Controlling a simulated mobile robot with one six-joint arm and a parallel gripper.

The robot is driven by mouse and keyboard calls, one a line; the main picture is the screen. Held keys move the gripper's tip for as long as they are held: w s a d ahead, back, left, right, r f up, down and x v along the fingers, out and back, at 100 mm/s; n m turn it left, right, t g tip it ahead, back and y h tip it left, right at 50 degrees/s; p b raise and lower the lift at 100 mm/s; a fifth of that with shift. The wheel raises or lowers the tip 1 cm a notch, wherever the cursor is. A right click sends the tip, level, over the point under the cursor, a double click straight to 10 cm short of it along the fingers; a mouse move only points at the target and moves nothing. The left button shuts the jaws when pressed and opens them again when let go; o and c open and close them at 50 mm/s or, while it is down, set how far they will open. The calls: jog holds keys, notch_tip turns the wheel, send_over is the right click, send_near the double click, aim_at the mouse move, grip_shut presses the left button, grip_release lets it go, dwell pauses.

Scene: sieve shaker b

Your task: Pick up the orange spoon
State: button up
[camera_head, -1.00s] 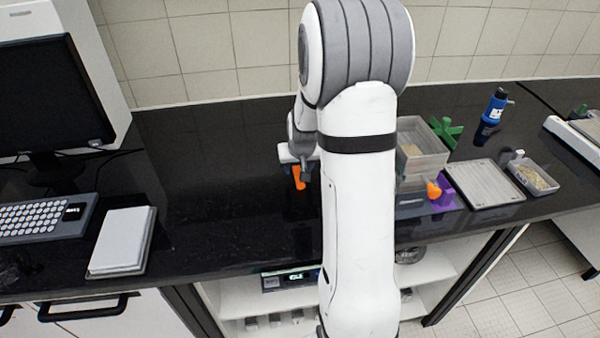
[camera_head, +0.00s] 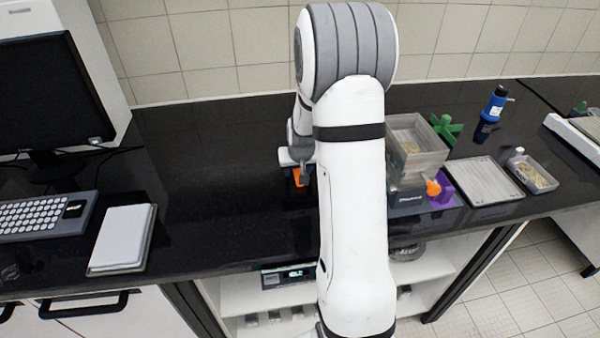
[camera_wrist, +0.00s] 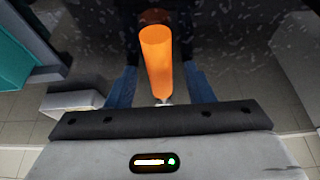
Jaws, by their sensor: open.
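The orange spoon shows in the wrist view (camera_wrist: 157,60) as a long orange piece with a rounded far end, over the dark counter. Its near end narrows between my two blue fingers. My gripper (camera_wrist: 160,90) is open, with one finger on each side of the spoon and a gap to each. In the head view only a small orange part of the spoon (camera_head: 299,178) shows below my gripper (camera_head: 298,172); the rest is hidden behind my gripper and arm. I cannot tell how far the fingertips are above the counter.
The black counter (camera_head: 220,190) is clear left of my gripper. A white flat device (camera_head: 122,240), keyboard (camera_head: 45,217) and monitor (camera_head: 50,95) stand at left. To the right are a sieve box (camera_head: 420,150), a grey tray (camera_head: 483,182), a sample dish (camera_head: 532,175) and a blue bottle (camera_head: 495,105).

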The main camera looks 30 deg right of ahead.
grip_shut()
dwell(0.3)
